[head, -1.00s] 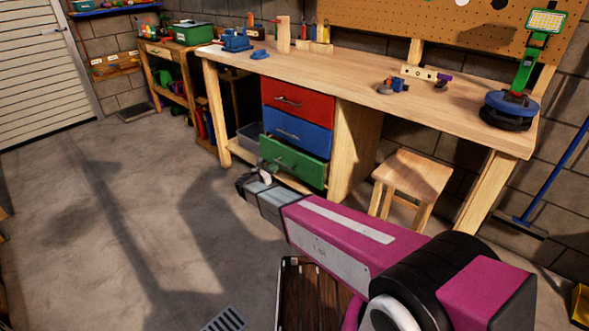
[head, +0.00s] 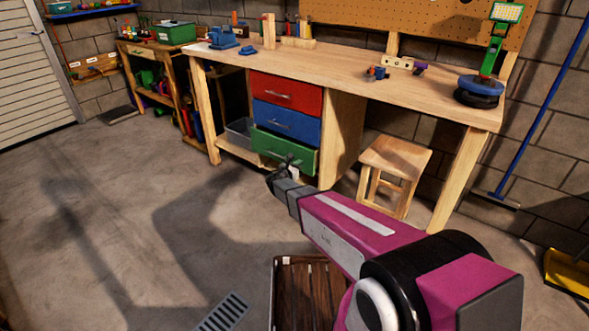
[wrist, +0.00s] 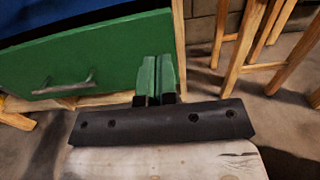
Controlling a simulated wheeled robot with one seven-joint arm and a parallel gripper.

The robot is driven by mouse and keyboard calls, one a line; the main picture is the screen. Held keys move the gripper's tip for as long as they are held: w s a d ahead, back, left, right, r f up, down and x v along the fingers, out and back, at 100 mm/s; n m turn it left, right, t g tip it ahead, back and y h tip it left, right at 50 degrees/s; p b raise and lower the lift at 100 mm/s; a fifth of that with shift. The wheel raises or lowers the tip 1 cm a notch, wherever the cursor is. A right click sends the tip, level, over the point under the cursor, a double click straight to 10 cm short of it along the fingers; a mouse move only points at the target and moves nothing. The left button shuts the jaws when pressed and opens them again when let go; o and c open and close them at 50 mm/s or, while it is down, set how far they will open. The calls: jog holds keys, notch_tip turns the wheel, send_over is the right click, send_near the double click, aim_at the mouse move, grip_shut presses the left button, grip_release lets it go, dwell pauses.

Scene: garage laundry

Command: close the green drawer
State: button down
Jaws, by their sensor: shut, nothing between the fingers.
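The green drawer (head: 270,142) is the lowest of three drawers under the workbench. It stands out a little from the blue and red fronts above it. In the wrist view its green front (wrist: 110,55) fills the upper left, with its metal bar handle (wrist: 62,88) at the left. My gripper (head: 288,160) is in front of the lower right part of the drawer front. In the wrist view its two green fingers (wrist: 157,62) are together and empty, right of the handle and overlapping the front's right part. I cannot tell whether they touch it.
The blue drawer (head: 286,122) and red drawer (head: 286,94) look shut. A wooden stool (head: 395,155) stands right of the drawers, beyond the bench's side panel (head: 342,140). A brown slatted crate (head: 308,290) is on the floor below my arm. The floor to the left is clear.

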aim_at(311, 154)
jog(key=x, duration=0.8)
jog(key=shift+w, duration=0.1)
jog(key=x, duration=0.3)
jog(key=shift+w+d, duration=0.25)
jog(key=shift+w, duration=0.1)
jog(key=shift+w+d, duration=0.2)
jog(key=shift+w, duration=0.15)
